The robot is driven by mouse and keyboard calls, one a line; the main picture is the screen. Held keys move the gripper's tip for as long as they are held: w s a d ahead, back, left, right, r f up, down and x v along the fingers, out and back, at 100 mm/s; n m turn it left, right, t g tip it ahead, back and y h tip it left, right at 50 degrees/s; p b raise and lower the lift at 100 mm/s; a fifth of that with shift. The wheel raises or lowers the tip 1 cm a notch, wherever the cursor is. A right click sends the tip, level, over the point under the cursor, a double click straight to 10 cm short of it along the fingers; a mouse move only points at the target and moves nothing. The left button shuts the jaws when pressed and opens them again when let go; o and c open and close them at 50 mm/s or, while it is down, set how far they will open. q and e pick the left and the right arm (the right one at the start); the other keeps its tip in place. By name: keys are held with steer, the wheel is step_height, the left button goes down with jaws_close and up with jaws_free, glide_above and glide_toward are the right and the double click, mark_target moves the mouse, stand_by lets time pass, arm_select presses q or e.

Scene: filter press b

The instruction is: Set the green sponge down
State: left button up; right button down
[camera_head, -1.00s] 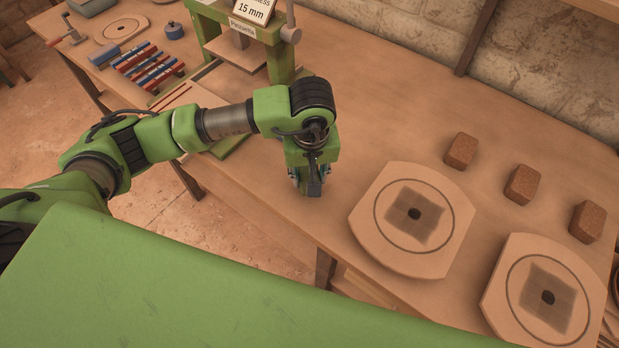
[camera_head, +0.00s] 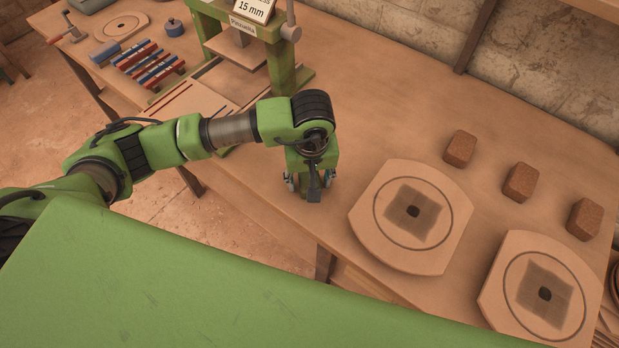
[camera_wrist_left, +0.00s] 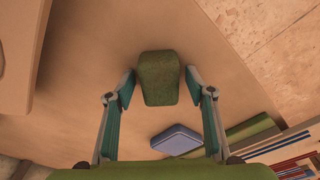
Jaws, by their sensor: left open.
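My left gripper (camera_wrist_left: 159,80) is open, with one finger on each side of the sponge and a narrow gap at each side. In the head view my left gripper (camera_head: 311,190) points down close over the bench, left of the nearer round-marked plate. My right gripper is not in view.
Two pale plates (camera_head: 374,240) (camera_head: 492,290) with dark square patches lie right of the gripper. Several brown blocks (camera_head: 460,148) stand behind them. A green press (camera_head: 287,75) stands behind the arm. A blue block (camera_wrist_left: 175,139) lies near the sponge in the wrist view.

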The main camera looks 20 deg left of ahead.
arm_select(q)
steer(key=shift+r, duration=0.65)
step_height(320, 180, up, 11)
steer(key=s+b, duration=0.1)
steer(key=b, duration=0.1)
steer(key=shift+s+d, duration=0.15)
steer(key=shift+d, duration=0.2)
steer(key=shift+f, duration=0.1)
